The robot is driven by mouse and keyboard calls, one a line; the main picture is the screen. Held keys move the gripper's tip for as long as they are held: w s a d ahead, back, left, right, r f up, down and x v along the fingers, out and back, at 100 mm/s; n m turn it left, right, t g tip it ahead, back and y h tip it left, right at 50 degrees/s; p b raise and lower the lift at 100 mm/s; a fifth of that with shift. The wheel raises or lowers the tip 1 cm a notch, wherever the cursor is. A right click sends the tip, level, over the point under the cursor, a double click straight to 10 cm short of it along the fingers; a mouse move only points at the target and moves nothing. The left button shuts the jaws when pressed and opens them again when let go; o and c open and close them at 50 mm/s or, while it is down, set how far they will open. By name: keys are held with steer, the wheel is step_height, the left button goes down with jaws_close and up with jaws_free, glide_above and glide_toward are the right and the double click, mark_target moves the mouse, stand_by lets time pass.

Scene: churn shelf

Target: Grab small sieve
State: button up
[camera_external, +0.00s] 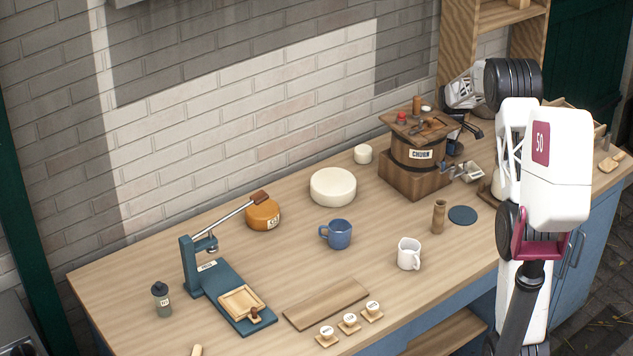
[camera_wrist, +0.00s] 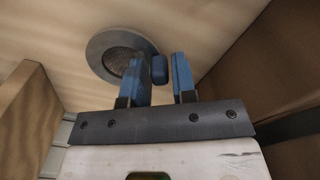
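In the wrist view a small round sieve (camera_wrist: 112,52) with a wide grey rim and dark brownish mesh lies on the pale wood surface, left of and beyond my fingers. A short blue piece (camera_wrist: 159,68), which looks like its handle, shows between my fingertips. My gripper (camera_wrist: 162,72) is open. Its left finger is close to the blue piece, with a visible gap on the right; I cannot tell whether it touches. In the external view my gripper (camera_external: 467,128) is behind and right of the wooden churn, and I cannot make out the sieve there.
The churn (camera_external: 400,172) has a board with small items on top, close beside my gripper. Small metal pans (camera_external: 470,172) lie right of it. A wooden post (camera_wrist: 28,110) stands at left in the wrist view, a brown panel at right. The table's middle holds a blue mug (camera_external: 338,234).

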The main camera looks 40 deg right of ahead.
jaws_close()
step_height(320, 180, up, 18)
stand_by(0.8)
stand_by(0.5)
